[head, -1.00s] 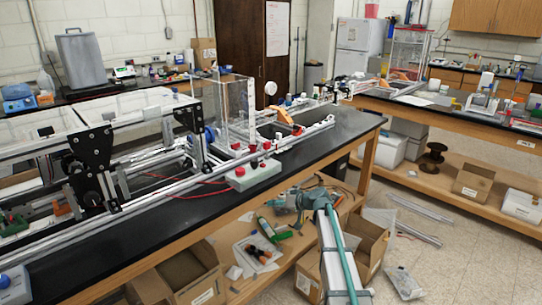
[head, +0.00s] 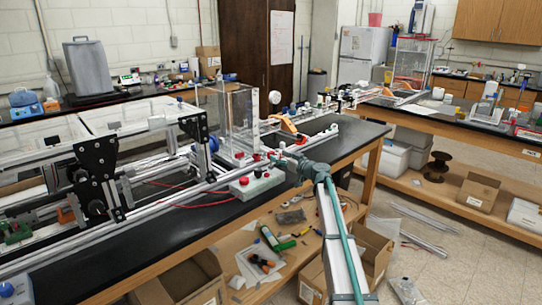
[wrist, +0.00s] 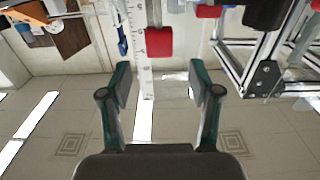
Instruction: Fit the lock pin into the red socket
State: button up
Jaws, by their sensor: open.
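My gripper (wrist: 161,82) is open and empty in the wrist view, its two teal fingers spread apart. I cannot tell whether this block is the red socket or the head of the lock pin. A second red piece (wrist: 208,11) and a black block (wrist: 268,14) show at the top right. In the head view, my gripper is small at the end of my teal arm, by the bench rig's front edge, near the control box (head: 256,184) with red knobs.
A white graduated strip (wrist: 138,45) runs beside the red block. An aluminium extrusion frame (wrist: 264,75) stands at right in the wrist view. The clear upright box (head: 239,120) and long rails crowd the black bench.

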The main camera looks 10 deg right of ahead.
aim_at(271, 152)
jog(key=p+x, duration=0.2)
jog(key=x, duration=0.3)
jog(key=shift+w+r, duration=0.15)
jog(key=shift+w, duration=0.05)
jog(key=shift+w+a+p, duration=0.25)
jog(key=shift+p, duration=0.05)
grip_shut()
